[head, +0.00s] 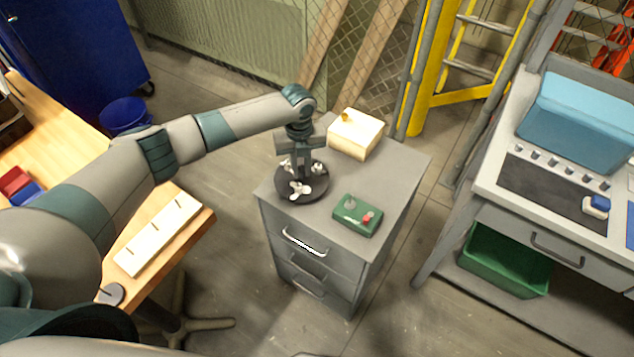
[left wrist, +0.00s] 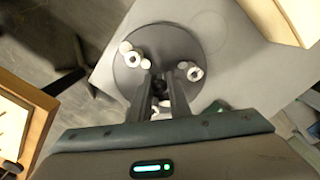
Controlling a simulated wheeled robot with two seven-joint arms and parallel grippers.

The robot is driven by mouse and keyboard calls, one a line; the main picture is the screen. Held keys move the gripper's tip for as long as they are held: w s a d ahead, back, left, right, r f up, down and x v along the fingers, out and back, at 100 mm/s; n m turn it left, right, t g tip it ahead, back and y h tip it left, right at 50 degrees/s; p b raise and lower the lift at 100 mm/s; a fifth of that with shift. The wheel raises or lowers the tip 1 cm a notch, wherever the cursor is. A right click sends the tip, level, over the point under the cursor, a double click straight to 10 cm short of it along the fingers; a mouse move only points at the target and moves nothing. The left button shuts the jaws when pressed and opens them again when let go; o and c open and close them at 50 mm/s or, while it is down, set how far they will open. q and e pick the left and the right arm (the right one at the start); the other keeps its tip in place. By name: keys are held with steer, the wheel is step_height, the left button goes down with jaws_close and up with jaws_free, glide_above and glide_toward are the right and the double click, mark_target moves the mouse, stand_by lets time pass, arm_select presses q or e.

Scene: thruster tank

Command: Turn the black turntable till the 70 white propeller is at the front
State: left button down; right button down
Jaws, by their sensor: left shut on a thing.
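The round black turntable (head: 286,192) lies on top of the grey drawer cabinet. A white propeller (head: 300,189) stands at its front. Another white propeller (head: 317,168) is at its right and part of a third (head: 286,165) shows at its left rear. I cannot read any number on them. My left gripper (head: 300,172) points down over the turntable's middle. In the left wrist view the disc (left wrist: 165,42) shows two white propellers clearly, and its fingers (left wrist: 159,92) are shut on a dark knob at the centre, mostly hidden by them. My right gripper is out of view.
A green box (head: 357,215) with a red button is at the right front of the cabinet top. A cream block (head: 355,134) with a yellow knob is behind. A wooden table (head: 200,222) stands left, a workbench (head: 480,192) right.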

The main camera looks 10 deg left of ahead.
arm_select(q)
steer(key=shift+m, duration=0.6)
steer(key=shift+m+b, duration=0.6)
steer(key=shift+m, duration=0.8)
